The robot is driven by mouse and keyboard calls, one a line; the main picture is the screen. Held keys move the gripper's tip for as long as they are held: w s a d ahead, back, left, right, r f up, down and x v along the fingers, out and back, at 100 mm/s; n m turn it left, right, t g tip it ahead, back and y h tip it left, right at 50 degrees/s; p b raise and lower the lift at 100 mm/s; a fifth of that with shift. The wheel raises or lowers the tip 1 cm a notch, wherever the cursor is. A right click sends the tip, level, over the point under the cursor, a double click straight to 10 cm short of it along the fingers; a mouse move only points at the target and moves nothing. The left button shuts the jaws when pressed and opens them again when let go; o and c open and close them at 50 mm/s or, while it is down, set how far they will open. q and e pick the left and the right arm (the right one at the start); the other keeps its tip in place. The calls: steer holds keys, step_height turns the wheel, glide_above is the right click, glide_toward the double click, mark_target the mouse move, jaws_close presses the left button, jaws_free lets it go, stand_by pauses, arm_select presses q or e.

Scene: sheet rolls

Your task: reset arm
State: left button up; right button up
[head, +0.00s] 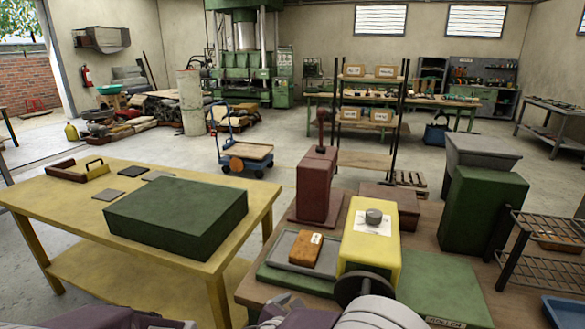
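Neither gripper shows in the head view. At the bottom edge I see only pale grey and purplish rounded parts, which look like links of my own arms. Their ends are cut off by the frame. Just above them is a yellow machine body (369,250) with a white sheet and a grey knob on top. A dark round wheel (362,287) is at its front. No sheet rolls can be made out clearly.
A yellow table (58,210) at left bears a large dark green block (178,215). On the brown bench are a grey tray (278,248) with an orange-brown block (306,250), a dark red press (316,185) and a green machine (482,215). Open floor and a blue cart (245,155) lie beyond.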

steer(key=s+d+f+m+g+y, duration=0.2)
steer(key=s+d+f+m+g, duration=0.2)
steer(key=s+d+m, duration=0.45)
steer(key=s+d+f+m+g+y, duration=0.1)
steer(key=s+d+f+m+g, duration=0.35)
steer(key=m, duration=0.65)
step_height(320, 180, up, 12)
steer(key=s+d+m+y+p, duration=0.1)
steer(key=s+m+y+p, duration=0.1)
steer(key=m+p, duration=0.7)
steer(key=p, duration=0.3)
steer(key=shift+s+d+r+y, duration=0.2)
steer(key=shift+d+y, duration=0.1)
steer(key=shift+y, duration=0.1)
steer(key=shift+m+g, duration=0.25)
